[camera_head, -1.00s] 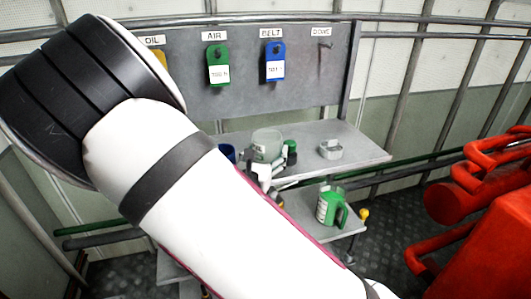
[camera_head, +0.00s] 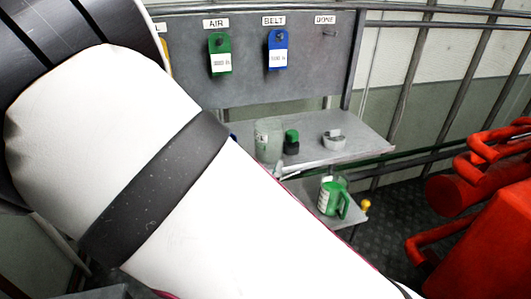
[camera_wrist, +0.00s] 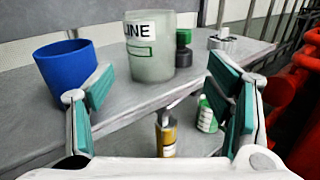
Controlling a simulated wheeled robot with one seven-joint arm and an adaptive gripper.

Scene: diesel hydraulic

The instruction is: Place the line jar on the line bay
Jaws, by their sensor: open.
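The line jar (camera_wrist: 151,58) is a frosted, translucent cup with a LINE label. It stands upright on the grey upper shelf (camera_wrist: 105,104) in the wrist view, and on the same shelf in the head view (camera_head: 268,140). My gripper (camera_wrist: 162,92) is open and empty. Its teal-padded fingers are spread left and right, in front of the shelf edge, with the jar beyond them and apart from them. In the head view my arm hides the gripper. I cannot tell which spot is the line bay.
A blue cup (camera_wrist: 68,70) stands left of the jar. A green-capped dark container (camera_head: 291,142) and a metal fixture (camera_head: 334,141) are to its right. A green jug (camera_head: 333,198) stands on the lower shelf, near a yellow-brown bottle (camera_wrist: 166,136). Red machinery (camera_head: 480,220) is at right.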

